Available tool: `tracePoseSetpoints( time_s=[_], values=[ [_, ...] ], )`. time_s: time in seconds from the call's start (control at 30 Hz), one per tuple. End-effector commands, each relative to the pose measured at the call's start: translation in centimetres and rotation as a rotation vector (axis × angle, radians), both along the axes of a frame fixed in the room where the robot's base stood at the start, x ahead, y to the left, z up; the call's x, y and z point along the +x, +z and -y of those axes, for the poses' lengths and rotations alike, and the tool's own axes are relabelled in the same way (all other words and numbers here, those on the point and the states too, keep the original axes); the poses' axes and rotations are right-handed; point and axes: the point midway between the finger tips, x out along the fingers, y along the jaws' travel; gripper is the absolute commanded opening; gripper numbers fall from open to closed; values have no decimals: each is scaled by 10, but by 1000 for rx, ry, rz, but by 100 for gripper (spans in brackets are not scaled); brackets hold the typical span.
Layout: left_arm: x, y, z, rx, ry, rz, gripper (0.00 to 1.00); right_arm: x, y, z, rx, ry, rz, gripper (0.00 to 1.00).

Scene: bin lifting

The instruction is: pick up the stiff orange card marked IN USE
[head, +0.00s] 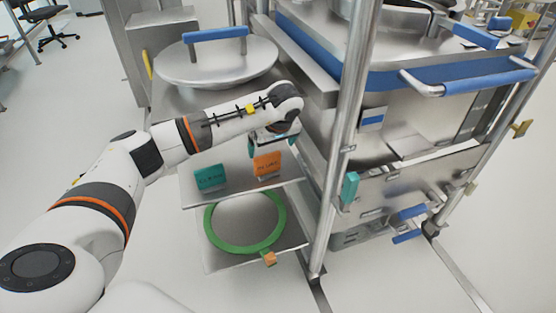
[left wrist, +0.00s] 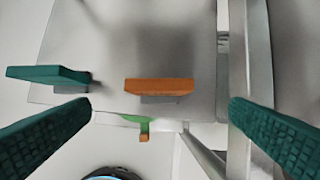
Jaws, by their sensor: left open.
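The orange card (head: 267,165) stands on a metal shelf (head: 240,184), with lettering on its face too small to read surely. In the left wrist view the orange card (left wrist: 159,86) shows from above, between my two spread green fingers and apart from both. My left gripper (head: 272,146) is open and empty, just above and behind the card in the head view; its fingers also show in the left wrist view (left wrist: 160,125). A teal card (head: 210,178) stands to the left of the orange one, and it also shows in the left wrist view (left wrist: 48,74). My right gripper is not in view.
A green ring (head: 211,232) lies on the lower shelf, with a small orange tag (head: 269,259) at its front. A round metal lid (head: 217,66) with a blue handle sits above. An upright metal post (head: 345,140) stands close to the right.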

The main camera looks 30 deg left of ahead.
Motion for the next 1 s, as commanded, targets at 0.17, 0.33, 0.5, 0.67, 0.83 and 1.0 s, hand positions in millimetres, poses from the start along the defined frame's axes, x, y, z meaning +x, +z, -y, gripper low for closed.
tracePoseSetpoints(
  time_s=[0.17,0.33,0.5,0.67,0.83,1.0],
  values=[
    [3,-13,-6,11,-2,-2,100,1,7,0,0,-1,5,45],
    [9,-42,-15,10,-1,-2,100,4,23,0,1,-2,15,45],
    [14,-59,-21,8,-2,2,100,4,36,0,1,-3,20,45],
    [16,-71,-24,8,-1,-1,100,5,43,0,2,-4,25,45],
    [20,-97,-31,7,0,-1,100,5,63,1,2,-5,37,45],
    [24,-110,-37,6,-1,1,100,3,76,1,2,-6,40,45]
  ],
)
